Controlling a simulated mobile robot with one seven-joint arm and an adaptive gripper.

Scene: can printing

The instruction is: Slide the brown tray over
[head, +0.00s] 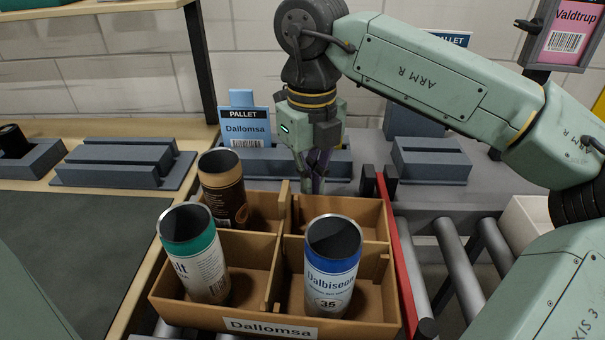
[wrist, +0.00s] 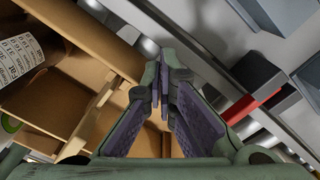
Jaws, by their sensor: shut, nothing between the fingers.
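The brown tray (head: 258,240) stands on the rollers in the head view, with a "Dallomsa" label on its front wall. It has compartments split by dividers. A brown can (head: 222,190) stands back left, a green-topped can (head: 195,255) front left and a blue-topped can (head: 331,270) front right; the back right compartment looks empty. My gripper (head: 316,188) points down at the tray's back edge, near the middle divider. In the wrist view my gripper (wrist: 160,85) is shut with nothing between its fingers, close to the tray wall (wrist: 105,38). Whether it touches the tray is unclear.
A red rail (head: 395,245) runs along the tray's right side, with bare rollers (head: 458,265) beyond it. Behind stand a blue "Pallet Dallomsa" sign (head: 245,125) and grey holders (head: 432,160). A wooden-edged bench (head: 150,240) lies to the left.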

